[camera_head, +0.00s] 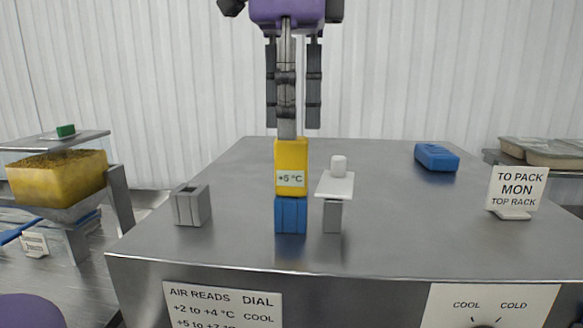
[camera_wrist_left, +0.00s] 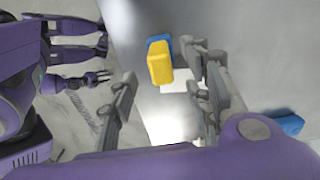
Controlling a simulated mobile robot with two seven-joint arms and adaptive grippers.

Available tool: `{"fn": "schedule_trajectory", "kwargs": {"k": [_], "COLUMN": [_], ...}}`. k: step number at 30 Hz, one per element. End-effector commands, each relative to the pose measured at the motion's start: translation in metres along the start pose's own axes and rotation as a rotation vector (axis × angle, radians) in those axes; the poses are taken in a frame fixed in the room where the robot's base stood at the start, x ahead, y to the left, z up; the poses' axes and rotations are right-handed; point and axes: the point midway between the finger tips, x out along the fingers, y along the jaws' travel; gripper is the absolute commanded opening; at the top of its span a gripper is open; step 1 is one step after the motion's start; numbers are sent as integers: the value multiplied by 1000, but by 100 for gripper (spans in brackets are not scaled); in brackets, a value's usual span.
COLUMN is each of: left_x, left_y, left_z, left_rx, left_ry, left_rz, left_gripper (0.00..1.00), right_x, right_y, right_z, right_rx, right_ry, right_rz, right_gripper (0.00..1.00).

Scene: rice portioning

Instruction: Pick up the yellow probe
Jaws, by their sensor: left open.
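The yellow probe (camera_head: 290,160), with a "+5 °C" label, stands upright on a blue base (camera_head: 290,216) near the table's front. My left gripper (camera_head: 292,125) hangs from above with its fingers down, over the top of the probe. It is open. In the left wrist view the probe (camera_wrist_left: 160,65) appears between the spread fingers (camera_wrist_left: 165,100), nearer the right-hand ones. I see no clear contact. A purple arm part with a small grey claw (camera_wrist_left: 92,80) shows at the left of that view; its jaw state is unclear.
A grey block (camera_head: 191,205) stands left of the probe. A white-topped stand (camera_head: 335,186) is close on its right. A blue object (camera_head: 436,157) lies at the back right, and a "TO PACK" sign (camera_head: 516,190) stands at the right. The table (camera_head: 400,225) between them is clear.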

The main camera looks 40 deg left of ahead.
Motion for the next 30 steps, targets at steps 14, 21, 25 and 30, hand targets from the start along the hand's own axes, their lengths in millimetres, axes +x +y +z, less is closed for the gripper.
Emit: {"fn": "schedule_trajectory", "kwargs": {"k": [14,21,25,30], "left_x": [40,40,40,40], "left_y": [2,2,2,2], "left_z": [-2,-2,-2,-2], "left_rx": [1,1,1,1], "left_ry": [1,1,1,1], "left_rz": [0,1,1,0], "left_gripper": [45,23,6,0], "right_x": [-2,-2,-2,-2], "right_y": [0,-1,-1,-1], "right_z": [-5,-5,-5,-5], "right_rx": [2,2,3,4], "right_ry": [7,7,7,7], "right_rz": [-1,-1,-1,-1], "right_gripper": [40,40,40,40]}}
